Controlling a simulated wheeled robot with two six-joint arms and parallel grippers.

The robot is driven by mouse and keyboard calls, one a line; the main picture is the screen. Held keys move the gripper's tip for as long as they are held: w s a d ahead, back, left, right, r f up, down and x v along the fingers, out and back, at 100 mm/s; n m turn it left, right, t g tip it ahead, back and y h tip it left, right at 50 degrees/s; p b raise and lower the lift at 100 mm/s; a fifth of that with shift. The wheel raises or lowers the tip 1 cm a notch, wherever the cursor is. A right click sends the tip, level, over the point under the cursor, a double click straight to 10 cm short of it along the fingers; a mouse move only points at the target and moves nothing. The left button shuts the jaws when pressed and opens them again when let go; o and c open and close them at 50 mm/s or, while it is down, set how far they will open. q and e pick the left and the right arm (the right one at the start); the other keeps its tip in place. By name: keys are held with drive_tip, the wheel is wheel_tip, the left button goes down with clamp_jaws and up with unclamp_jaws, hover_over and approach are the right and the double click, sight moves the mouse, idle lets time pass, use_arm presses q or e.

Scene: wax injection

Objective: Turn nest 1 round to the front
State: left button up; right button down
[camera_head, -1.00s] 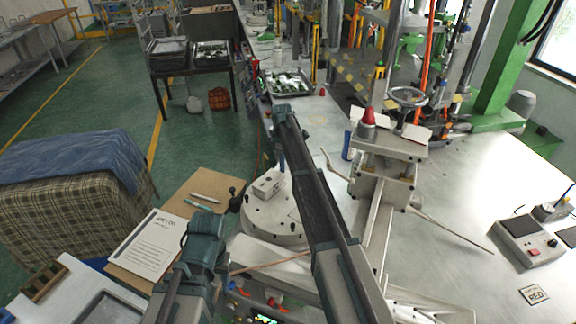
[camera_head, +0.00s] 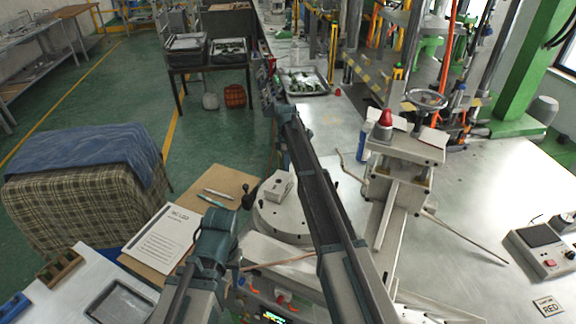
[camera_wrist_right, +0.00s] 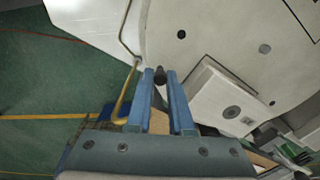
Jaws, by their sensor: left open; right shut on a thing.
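The round white turntable (camera_head: 270,222) stands in front of me at the bench's left edge. A pale grey block (camera_head: 279,187), the nest's mould, sits on it near the far left side. It also shows in the right wrist view (camera_wrist_right: 215,97), flat on the disc. A black knob (camera_head: 248,193) stands at the disc's left rim. In the right wrist view my right gripper (camera_wrist_right: 167,80) has its blue fingers closed around a dark knob (camera_wrist_right: 161,76) at the disc's rim, beside the block. My left gripper's fingers are not visible behind my left arm.
A steel press with a handwheel (camera_head: 427,98) and red knob stands right of the turntable. A clipboard (camera_head: 165,240) lies at the left. The bench at right is mostly clear.

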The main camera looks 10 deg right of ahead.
idle(0.3)
drive_tip(key=c, duration=0.8)
unclamp_jaws()
drive_tip(key=shift+r, duration=0.1)
wheel_tip(320, 180, up, 14)
drive_tip(key=p, duration=1.3)
drive_tip(key=shift+f+p, duration=0.2)
drive_tip(key=shift+p, duration=0.2)
